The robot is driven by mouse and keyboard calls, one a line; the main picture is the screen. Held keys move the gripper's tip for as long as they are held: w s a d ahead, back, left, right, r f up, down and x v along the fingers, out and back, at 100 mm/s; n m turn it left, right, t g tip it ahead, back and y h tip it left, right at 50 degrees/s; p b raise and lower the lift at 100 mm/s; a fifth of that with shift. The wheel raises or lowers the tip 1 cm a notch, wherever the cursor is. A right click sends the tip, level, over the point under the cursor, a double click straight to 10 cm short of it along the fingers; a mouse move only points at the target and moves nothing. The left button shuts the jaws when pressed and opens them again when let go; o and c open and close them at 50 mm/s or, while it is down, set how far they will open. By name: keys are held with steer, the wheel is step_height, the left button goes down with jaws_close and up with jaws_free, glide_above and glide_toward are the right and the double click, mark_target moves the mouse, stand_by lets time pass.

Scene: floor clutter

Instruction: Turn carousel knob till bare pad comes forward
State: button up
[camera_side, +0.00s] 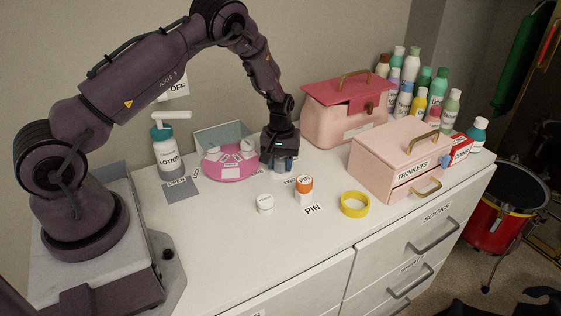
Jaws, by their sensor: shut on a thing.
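The pink round carousel (231,164) lies on the white dresser top, with white pads and small labels on its upper face. White round items sit at its far left and far right. My gripper (280,165) points down just beside the carousel's right edge. It is shut on what looks like the carousel knob, which the jaws hide almost wholly. The bare pad cannot be told for sure at this size.
A lotion bottle (166,152) stands left of the carousel. A white cap (265,203), an orange-and-white pill bottle (304,186) and yellow tape (354,204) lie in front. A pink case (340,118) and trinkets box (383,175) stand right. The front left top is clear.

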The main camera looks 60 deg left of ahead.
mark_target(280, 158)
steer(key=shift+n, duration=2.2)
steer(key=o, duration=0.9)
step_height(280, 158, up, 13)
